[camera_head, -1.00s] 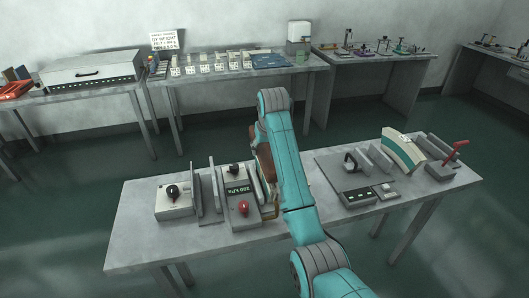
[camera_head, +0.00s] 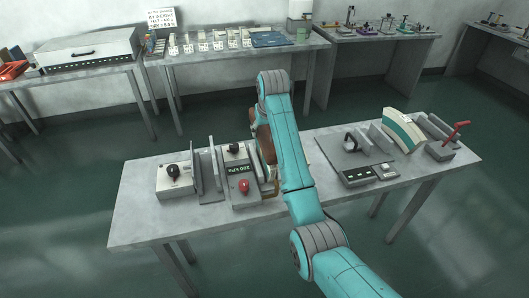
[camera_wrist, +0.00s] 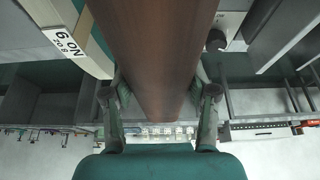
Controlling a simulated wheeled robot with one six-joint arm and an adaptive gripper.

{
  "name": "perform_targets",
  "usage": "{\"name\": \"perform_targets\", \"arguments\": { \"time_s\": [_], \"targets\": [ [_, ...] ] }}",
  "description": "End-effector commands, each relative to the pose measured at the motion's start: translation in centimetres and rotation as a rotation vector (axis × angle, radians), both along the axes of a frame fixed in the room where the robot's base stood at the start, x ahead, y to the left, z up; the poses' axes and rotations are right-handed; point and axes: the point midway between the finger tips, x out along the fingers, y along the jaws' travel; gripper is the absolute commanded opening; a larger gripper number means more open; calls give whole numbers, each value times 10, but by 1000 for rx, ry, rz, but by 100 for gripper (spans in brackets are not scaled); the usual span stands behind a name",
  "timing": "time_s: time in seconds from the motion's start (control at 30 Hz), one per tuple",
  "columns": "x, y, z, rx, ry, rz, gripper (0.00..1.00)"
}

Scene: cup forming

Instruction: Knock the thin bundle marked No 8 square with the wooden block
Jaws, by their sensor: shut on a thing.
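My gripper (camera_wrist: 163,88) is shut on the brown wooden block (camera_wrist: 150,45), which runs up through the middle of the wrist view. In the head view the block (camera_head: 263,140) shows as a brown strip beside my arm, which hides my gripper. A cream and teal bundle (camera_wrist: 88,55) stands beside the block in the wrist view, at upper left. Its white label (camera_wrist: 65,42) is upside down and seems to read No 9. A curved cream and teal bundle (camera_head: 403,130) stands on the right of the near table; I cannot tell if it is the same one.
The near grey table (camera_head: 140,215) carries a box with a black knob (camera_head: 174,182), upright plates (camera_head: 209,175), a pressure-display unit (camera_head: 243,178) and a red-handled fixture (camera_head: 440,145). My arm crosses the table's middle. Further tables stand behind, with dark floor between.

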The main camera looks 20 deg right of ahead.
Motion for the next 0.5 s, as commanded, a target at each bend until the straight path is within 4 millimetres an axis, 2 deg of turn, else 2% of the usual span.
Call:
{"name": "perform_targets", "arguments": {
  "time_s": [0.1,0.37,0.5],
  "targets": [
    [0,0,-9,0,-2,0,0],
    [1,0,-5,0,-3,0,0],
    [1,0,4,0,-4,0,0]
  ]
}}
